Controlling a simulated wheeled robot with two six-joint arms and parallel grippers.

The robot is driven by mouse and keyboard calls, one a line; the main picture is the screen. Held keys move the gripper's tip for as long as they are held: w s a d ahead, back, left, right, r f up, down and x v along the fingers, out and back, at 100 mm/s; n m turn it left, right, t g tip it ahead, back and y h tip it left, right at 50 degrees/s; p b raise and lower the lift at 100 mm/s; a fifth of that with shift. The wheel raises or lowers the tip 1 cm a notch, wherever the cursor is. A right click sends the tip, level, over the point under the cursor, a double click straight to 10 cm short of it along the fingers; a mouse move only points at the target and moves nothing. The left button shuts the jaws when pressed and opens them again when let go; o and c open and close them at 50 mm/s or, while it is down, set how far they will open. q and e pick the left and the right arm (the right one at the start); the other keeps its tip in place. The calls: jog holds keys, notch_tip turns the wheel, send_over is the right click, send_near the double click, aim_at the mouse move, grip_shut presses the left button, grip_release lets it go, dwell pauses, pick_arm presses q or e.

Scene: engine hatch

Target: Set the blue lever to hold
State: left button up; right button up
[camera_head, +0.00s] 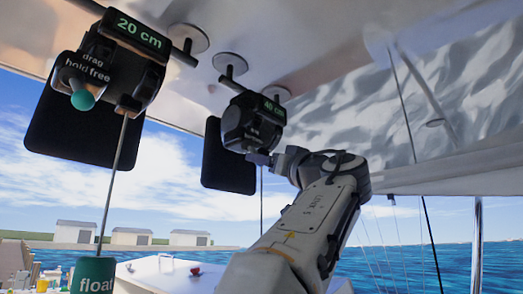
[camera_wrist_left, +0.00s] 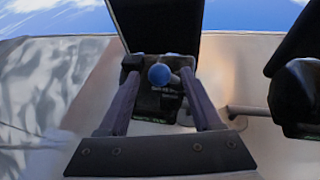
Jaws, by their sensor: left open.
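The blue lever's round knob (camera_wrist_left: 159,75) shows in the left wrist view, on a black reel housing. In the head view this appears to be the unit (camera_head: 247,120) marked "40 cm"; its blue knob is not visible there. My left gripper (camera_wrist_left: 158,80) is open, with one finger on each side of the knob. Gaps show on both sides in the picture; whether anything touches is unclear. In the head view the left gripper (camera_head: 259,158) is small, close below the unit. The lever's setting cannot be read. My right gripper is not in view.
Another unit (camera_head: 110,70), marked "20 cm", with a teal knob and drag, hold, free labels, hangs at left. A line runs down to a teal "float" weight (camera_head: 94,273). Dark panels (camera_head: 70,125) hang behind the units. Thin lines cross the right side.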

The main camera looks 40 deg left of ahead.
pick_arm(q)
jog(key=shift+p+x, duration=0.45)
jog(key=shift+x, duration=0.8)
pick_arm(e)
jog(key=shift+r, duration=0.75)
pick_arm(q)
grip_shut()
